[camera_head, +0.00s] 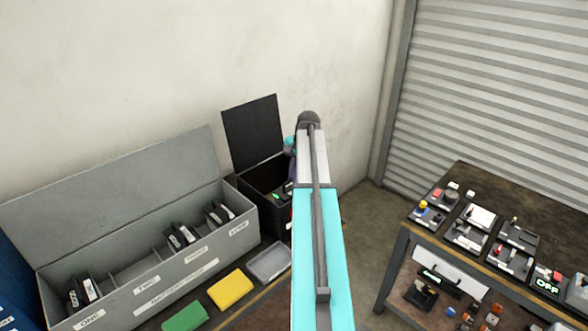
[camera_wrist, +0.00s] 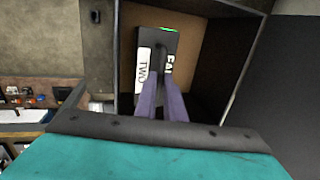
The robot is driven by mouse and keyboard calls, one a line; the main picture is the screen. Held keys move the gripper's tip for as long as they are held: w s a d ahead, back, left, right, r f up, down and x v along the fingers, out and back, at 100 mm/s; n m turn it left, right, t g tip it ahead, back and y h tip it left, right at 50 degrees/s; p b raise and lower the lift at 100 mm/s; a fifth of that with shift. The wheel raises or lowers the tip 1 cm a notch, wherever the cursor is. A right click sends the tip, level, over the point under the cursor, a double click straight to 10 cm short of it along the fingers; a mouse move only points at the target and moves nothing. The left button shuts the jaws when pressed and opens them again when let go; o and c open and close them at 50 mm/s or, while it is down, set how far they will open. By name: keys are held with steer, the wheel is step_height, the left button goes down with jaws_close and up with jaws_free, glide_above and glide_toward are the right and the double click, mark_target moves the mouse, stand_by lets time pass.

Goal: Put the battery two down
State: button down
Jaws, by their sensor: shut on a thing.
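Battery two (camera_wrist: 157,46) is a dark block with a white "TWO" label, a second label partly hidden, and a green light at its far edge. My gripper (camera_wrist: 160,82) has its purple fingers shut on the handle of battery two. In the wrist view the battery is inside the outline of an open black box (camera_wrist: 225,55) with a brown inner surface. I cannot tell whether it touches the bottom. In the head view the box (camera_head: 262,208) stands with its lid (camera_head: 252,133) up, and my arm hides its right part and most of the gripper.
A long grey case (camera_head: 150,294) with compartments holds several batteries (camera_head: 180,236) left of the box. Green (camera_head: 186,318) and yellow (camera_head: 231,288) pads and a grey tray (camera_head: 268,263) lie in front. A workbench (camera_head: 462,181) with devices stands at right.

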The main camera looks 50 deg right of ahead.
steer(key=shift+f, duration=0.35)
stand_by(0.3)
steer(key=shift+s+p+x, duration=0.2)
steer(key=shift+p+x, duration=0.25)
steer(key=shift+x, duration=0.4)
steer(key=shift+s+p+x, duration=0.2)
steer(key=shift+p+x, duration=0.25)
steer(key=shift+x, duration=0.45)
steer(key=shift+f, duration=0.1)
steer(key=c, duration=2.2)
jaws_free()
steer(key=shift+f, duration=0.15)
steer(key=o, duration=0.4)
steer(key=shift+c, duration=0.2)
steer(key=b+v, duration=0.5)
steer(key=v, duration=0.7)
steer(key=shift+s, duration=0.1)
